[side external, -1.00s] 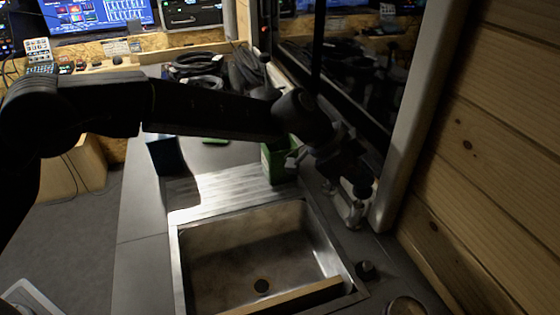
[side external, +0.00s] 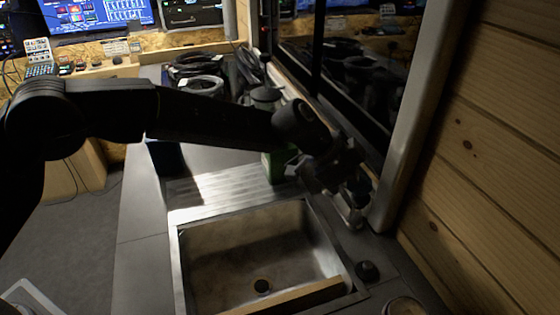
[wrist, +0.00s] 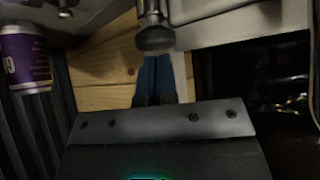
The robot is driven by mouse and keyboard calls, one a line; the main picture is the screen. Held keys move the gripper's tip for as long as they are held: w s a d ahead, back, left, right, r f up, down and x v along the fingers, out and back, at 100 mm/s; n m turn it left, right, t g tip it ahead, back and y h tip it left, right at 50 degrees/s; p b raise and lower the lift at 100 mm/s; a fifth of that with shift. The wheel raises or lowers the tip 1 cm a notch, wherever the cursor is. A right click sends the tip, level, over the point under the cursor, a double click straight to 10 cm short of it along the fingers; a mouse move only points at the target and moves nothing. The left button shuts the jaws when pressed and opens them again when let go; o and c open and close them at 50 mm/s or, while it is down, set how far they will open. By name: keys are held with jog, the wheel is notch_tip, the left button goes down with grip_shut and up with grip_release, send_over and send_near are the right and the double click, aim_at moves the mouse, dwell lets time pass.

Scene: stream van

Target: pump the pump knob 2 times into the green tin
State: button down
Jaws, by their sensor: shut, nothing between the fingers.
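The pump knob (wrist: 155,38) is dark and round, on a pale metal stem, at the top middle of the wrist view. My gripper (wrist: 154,75) is shut and empty; its blue fingertips show just below the knob in that picture. Whether they touch it I cannot tell. In the side view my gripper (side external: 350,178) is low over the pale metal pump body (side external: 350,212) beside the sink's back right corner, and hides most of the knob. The green tin (side external: 274,166) stands behind the sink, left of my gripper, partly covered by my arm.
The steel sink (side external: 260,206) lies open in front, with a wooden strip (side external: 290,301) across its front. A small dark knob (side external: 367,270) stands right of it. A window post (side external: 402,165) is close on the right. A purple can (wrist: 25,58) shows in the wrist view.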

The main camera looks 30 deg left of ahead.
jog(key=shift+r, duration=2.15)
jog(key=shift+r, duration=3)
jog(key=shift+a, duration=0.1)
jog(key=s+a+r+n+t+y, duration=0.1)
jog(key=s+a+r+n, duration=0.15)
jog(key=a, duration=0.45)
jog(key=s+a+r+n+t+y, duration=0.15)
jog(key=s+a, duration=0.25)
jog(key=a, duration=0.4)
jog(key=s+a+r+n+y, duration=0.2)
jog(key=s+a+r+n, duration=0.15)
jog(key=a, duration=0.35)
jog(key=s+a+f+n+y, duration=0.2)
jog(key=s+a+f+n, duration=0.1)
jog(key=s+a, duration=0.5)
jog(key=s+a+f+n+y, duration=0.2)
jog(key=s+a+f+n, duration=0.2)
jog(key=s, duration=0.7)
jog(key=a+f, duration=0.2)
jog(key=a, duration=0.2)
jog(key=shift+s+f+t, duration=0.15)
jog(key=shift+s+t, duration=0.15)
jog(key=shift+t, duration=0.05)
